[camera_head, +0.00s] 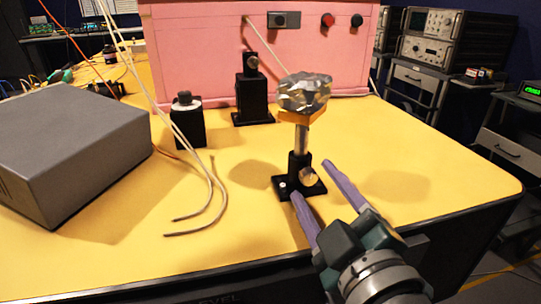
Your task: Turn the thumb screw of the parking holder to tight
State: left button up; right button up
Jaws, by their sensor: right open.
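A black post holder (298,163) with a flat base stands near the table's front right. A metal thumb screw (309,175) sticks out of its lower side, facing me. A steel post (302,136) rises from it and carries an orange plate (300,116) with a foil-wrapped lump (304,92) on top. My right gripper (312,181) reaches in from the lower right. Its purple fingers are open, one on each side of the screw in this view. I cannot tell whether they touch it. My left gripper is not in view.
Two more black holders, a short one (188,125) and a taller one (252,98), stand behind left, before a pink foam enclosure (190,45). A grey box (70,150) fills the left. Loose cables (215,195) lie between. The yellow table's right side (430,160) is clear.

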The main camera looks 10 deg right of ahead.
jog(key=shift+w, duration=0.75)
grip_shut()
